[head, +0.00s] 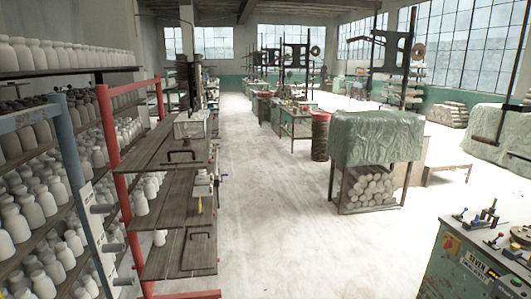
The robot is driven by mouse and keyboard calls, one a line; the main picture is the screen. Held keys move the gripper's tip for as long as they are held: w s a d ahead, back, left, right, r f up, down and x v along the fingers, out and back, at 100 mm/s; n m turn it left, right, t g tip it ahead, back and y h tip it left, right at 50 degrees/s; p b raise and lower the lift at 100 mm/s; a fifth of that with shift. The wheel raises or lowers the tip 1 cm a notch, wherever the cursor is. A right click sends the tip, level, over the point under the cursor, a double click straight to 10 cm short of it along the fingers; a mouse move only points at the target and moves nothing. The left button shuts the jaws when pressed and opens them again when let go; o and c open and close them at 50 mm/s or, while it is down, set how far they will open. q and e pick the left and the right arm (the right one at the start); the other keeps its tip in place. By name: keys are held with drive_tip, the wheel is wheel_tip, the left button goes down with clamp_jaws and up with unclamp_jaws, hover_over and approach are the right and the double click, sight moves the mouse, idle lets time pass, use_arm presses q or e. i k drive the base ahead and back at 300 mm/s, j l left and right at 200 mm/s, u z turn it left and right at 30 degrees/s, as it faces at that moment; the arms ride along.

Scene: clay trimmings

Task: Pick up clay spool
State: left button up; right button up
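I cannot pick out a clay spool for sure in the head view. Small items lie on the green workbench (462,268) at the lower right, but they are too small to name with certainty.
Racks of white jars (50,195) fill the left side, beside a red-framed shelf unit (107,125). A covered stand (376,137) with stacked round pieces below and a dark red drum (320,136) stand right of centre. The middle floor (258,215) is clear.

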sight(187, 138)
drive_tip(key=i, duration=3.95)
drive_tip(key=i+l+u, duration=0.15)
drive_tip(key=i, duration=0.3)
drive_tip(key=i+l+u, duration=0.2)
drive_tip(key=i, duration=0.25)
drive_tip(key=i+l+u, duration=0.15)
drive_tip(key=i, duration=0.3)
drive_tip(key=i+l+u, duration=0.15)
drive_tip(key=i+l, duration=0.2)
drive_tip(key=i+j+u, duration=0.1)
drive_tip(key=u, duration=2.55)
drive_tip(key=i+u, duration=0.15)
drive_tip(key=u, duration=0.25)
drive_tip(key=i+u, duration=0.15)
drive_tip(key=u, duration=0.25)
drive_tip(key=i+l+u, duration=0.1)
drive_tip(key=u, duration=0.25)
